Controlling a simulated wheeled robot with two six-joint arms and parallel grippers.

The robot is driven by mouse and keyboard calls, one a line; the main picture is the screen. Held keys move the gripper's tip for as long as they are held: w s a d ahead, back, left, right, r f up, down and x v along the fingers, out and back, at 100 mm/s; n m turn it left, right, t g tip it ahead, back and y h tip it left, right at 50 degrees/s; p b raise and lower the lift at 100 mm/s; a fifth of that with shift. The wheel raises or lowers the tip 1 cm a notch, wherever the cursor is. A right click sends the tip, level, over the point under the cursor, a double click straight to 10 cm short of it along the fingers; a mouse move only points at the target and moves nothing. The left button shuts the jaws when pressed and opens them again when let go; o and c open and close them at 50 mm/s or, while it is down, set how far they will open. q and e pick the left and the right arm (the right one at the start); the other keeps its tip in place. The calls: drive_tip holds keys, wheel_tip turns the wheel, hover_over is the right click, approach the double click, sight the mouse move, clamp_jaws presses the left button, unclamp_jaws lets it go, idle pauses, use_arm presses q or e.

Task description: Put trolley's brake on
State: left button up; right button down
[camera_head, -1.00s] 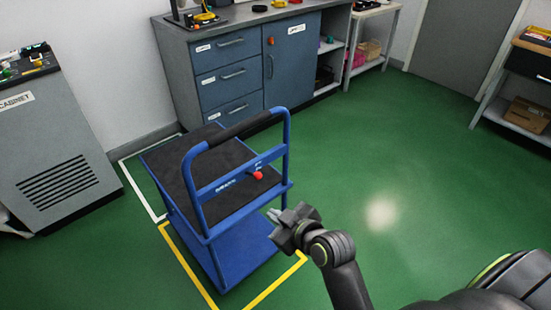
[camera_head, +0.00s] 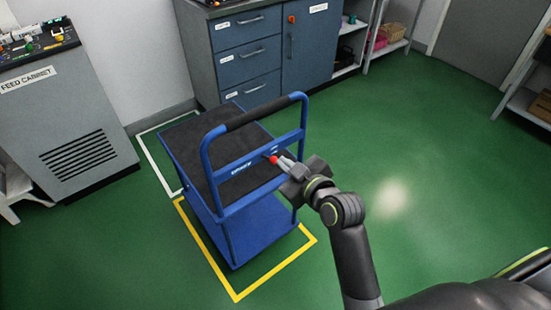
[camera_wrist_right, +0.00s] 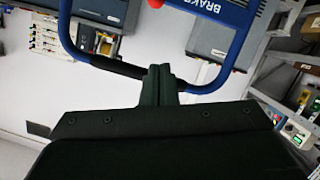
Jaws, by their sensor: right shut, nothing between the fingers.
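The blue trolley (camera_head: 238,222) stands upright on the green floor, with a dark deck and a raised handle frame (camera_head: 204,160). The handle's crossbar carries white lettering and a small brake lever with a red knob (camera_head: 272,159). The wrist view shows "BRAKE" lettering and the red knob (camera_wrist_right: 240,5), cut by the top edge. My right gripper (camera_head: 284,163) is shut and empty, its tips close to the red knob in the head view; I cannot tell whether they touch. Its shut fingers (camera_wrist_right: 158,84) also show in the wrist view. My left gripper is out of view.
Yellow (camera_head: 273,270) and white floor lines run around the trolley. A grey feed cabinet (camera_head: 60,110) stands at left. A blue-grey drawer bench (camera_head: 247,55) stands behind, with shelves to its right. Green floor right of the trolley is clear.

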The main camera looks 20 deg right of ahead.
hover_over(273, 157)
drive_tip(key=s+a, duration=0.2)
drive_tip(key=s, duration=0.1)
drive_tip(key=f, duration=0.2)
drive_tip(key=shift+d+f, duration=0.3)
drive_tip(key=shift+f, duration=0.3)
drive_tip(key=shift+d+f, duration=0.3)
drive_tip(key=shift+f, duration=0.25)
drive_tip(key=shift+w+d+f, duration=0.1)
drive_tip(key=shift+d+f, duration=0.25)
drive_tip(key=shift+f, duration=0.4)
drive_tip(key=shift+f+t+b, duration=0.25)
drive_tip(key=shift+t+b, duration=0.05)
drive_tip(key=shift+b, duration=0.7)
drive_tip(key=shift+s+f+b, duration=0.1)
drive_tip(key=shift+s+b, duration=0.1)
drive_tip(key=shift+b, duration=0.25)
